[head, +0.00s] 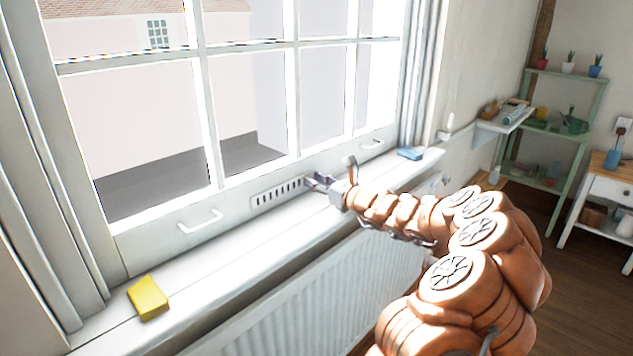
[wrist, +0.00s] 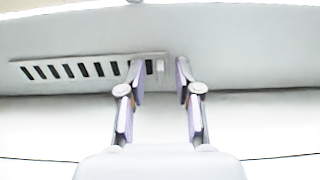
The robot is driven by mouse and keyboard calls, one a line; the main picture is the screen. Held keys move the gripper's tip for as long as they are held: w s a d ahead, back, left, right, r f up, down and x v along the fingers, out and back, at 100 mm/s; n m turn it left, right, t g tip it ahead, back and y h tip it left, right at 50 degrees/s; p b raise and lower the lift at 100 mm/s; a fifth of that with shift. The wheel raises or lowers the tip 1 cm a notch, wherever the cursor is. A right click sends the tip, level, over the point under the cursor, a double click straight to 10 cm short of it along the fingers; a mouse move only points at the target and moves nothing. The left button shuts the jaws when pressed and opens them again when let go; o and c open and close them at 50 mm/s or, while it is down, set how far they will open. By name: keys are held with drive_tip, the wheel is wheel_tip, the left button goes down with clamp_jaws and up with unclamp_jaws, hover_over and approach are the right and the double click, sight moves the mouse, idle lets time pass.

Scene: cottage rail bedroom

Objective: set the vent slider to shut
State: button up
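The vent (head: 279,193) is a pale slotted plate low on the window frame, just above the sill. Its slots show dark in the wrist view, left of my gripper. A small pale slider knob (wrist: 160,69) stands at the right end of the vent plate (wrist: 60,64). My gripper (head: 318,183) is at the vent's right end in the head view. In the wrist view, my gripper (wrist: 159,75) is open, with one finger on each side of the knob and gaps to both. In the head view the knob is not clearly visible by the fingers.
A yellow sponge-like block (head: 149,298) lies on the sill (head: 235,248) at left, and a blue block (head: 410,153) at the right end. White sash handles (head: 201,222) stick out from the frame. A radiator (head: 300,290) is below. The sill between the blocks is largely clear.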

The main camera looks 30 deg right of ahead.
clamp_jaws()
idle(0.3)
idle(0.5)
